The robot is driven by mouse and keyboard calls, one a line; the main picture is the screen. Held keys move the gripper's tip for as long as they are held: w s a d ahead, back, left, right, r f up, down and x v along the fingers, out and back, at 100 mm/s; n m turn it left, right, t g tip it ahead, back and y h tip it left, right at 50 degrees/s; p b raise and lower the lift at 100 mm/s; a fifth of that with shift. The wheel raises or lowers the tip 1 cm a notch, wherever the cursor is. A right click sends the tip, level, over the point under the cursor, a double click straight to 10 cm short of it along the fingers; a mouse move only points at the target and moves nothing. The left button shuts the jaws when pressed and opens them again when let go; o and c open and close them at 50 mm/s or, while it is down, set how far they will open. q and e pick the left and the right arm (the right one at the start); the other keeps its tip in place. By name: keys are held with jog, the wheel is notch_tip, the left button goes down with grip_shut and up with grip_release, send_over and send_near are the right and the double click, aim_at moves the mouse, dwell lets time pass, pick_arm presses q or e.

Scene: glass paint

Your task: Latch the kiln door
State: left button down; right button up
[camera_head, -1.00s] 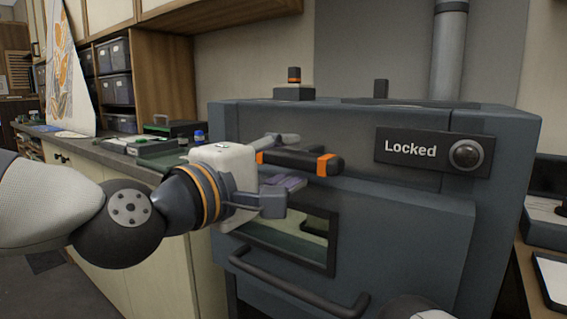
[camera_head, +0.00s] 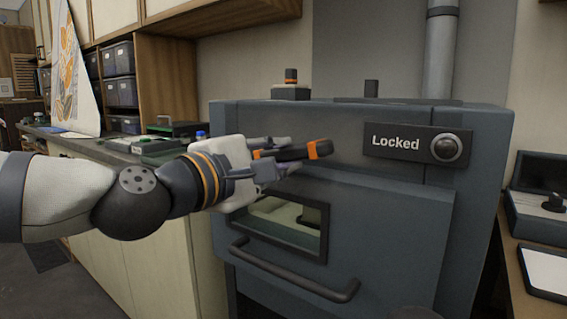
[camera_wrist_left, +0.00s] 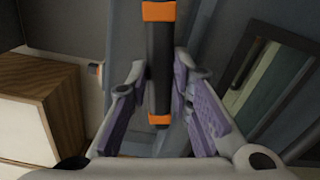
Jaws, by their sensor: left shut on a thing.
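The kiln (camera_head: 365,205) is a blue-grey box with its door (camera_head: 385,240) closed flush as far as I can see. The latch handle (camera_head: 320,149) is a black bar with orange bands on the upper front, roughly level. My left gripper (camera_head: 284,154) is shut on this handle, near its left part. In the left wrist view the handle (camera_wrist_left: 160,75) runs between the purple-padded fingers (camera_wrist_left: 160,98). A dark plate reading "Locked" (camera_head: 395,143) with a round lamp sits to the right. The handle's pivot is hidden. My right gripper is out of view.
A curved door bar (camera_head: 295,285) and a window (camera_head: 283,222) lie below my left gripper. A counter (camera_head: 100,150) with small items stands at left. A side table (camera_head: 535,265) with a tablet-like board is at right. A pipe (camera_head: 440,50) rises behind.

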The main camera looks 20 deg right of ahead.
pick_arm(q)
jog(key=shift+n, duration=0.9)
jog(key=n, duration=0.2)
jog(key=shift+n, duration=0.4)
jog(key=n, duration=0.3)
jog(key=shift+n, duration=0.3)
jog(key=n, duration=0.3)
jog(key=shift+n, duration=2)
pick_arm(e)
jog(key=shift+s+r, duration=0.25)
pick_arm(q)
jog(key=c, duration=1.4)
grip_release()
jog(key=shift+c, duration=0.2)
